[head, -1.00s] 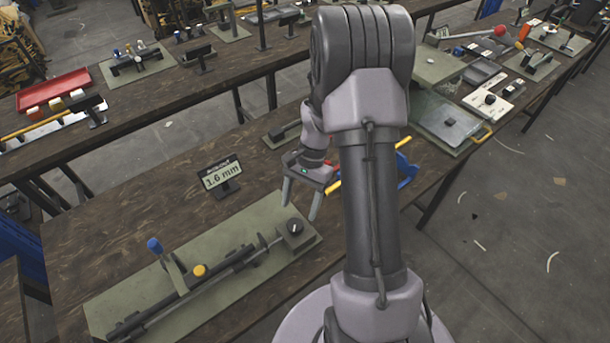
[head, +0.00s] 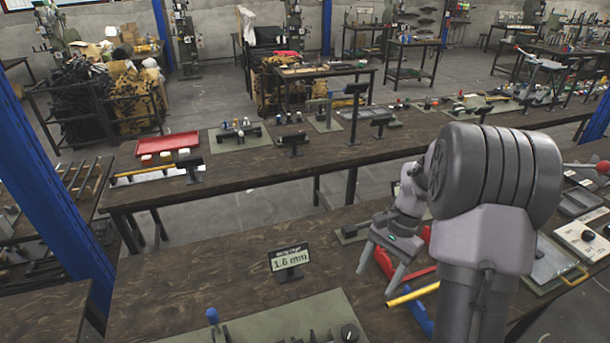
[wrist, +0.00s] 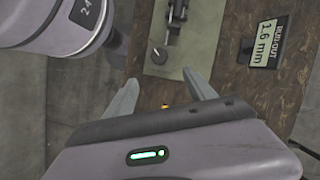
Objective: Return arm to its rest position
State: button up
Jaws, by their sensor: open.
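My gripper (head: 376,278) shows in the head view just left of my folded arm, held above the near workbench (head: 190,290). Its two fingers are apart with nothing between them. My arm's large shoulder joint and upper link fill the right of the head view.
A "1.6 mm" sign (head: 289,258) stands on the near bench, left of my gripper. A green fixture plate (head: 270,322) lies in front of it. A yellow-handled tool (head: 412,294) lies right of my gripper. A second bench (head: 250,172) stands behind.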

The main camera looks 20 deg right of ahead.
jog(key=s+a+r+n+t+h+b, duration=0.1)
jog(key=s+a+r+n+t+b, duration=0.15)
jog(key=s+a+b, duration=0.4)
jog(key=s+a+r+n+t+h+b, duration=0.1)
jog(key=a+r+n+t+b, duration=0.2)
jog(key=a, duration=0.6)
jog(key=s+a+n+t+b, duration=0.2)
jog(key=s+a+n+b, duration=0.1)
jog(key=s+a, duration=0.2)
jog(key=shift+s+f, duration=0.25)
jog(key=shift+s, duration=0.75)
jog(key=shift+a, duration=0.1)
